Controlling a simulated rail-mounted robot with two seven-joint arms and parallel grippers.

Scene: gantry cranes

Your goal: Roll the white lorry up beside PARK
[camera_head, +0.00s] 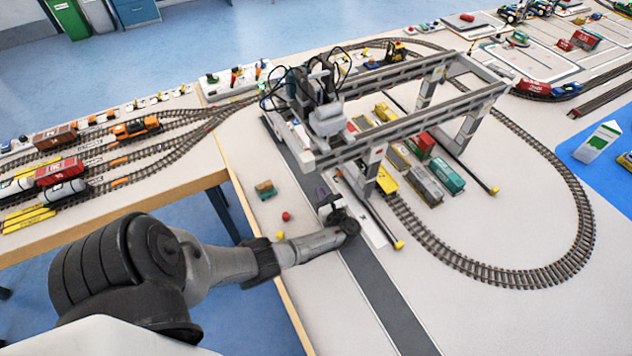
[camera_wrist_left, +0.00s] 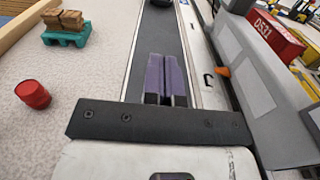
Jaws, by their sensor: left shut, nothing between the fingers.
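I cannot clearly pick out the white lorry in either view. A dark piece of something (camera_wrist_left: 158,3) shows at the top edge of the left wrist view, on the dark road strip (camera_wrist_left: 152,40), and is too cut off to name. No PARK lettering is readable. My left gripper (camera_head: 323,192) is low over the road strip (camera_head: 378,295), beside the near leg of the gantry crane (camera_head: 372,165). In the left wrist view its purple fingers (camera_wrist_left: 166,62) are together and empty, pointing along the road. My right gripper is not in view.
Left of the road are a teal pallet with brown crates (camera_wrist_left: 65,30) and a red drum (camera_wrist_left: 33,94). A red container (camera_wrist_left: 275,36) is right, past a grey structure. Wagons (camera_head: 425,185) stand under the crane. The road's near end is clear.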

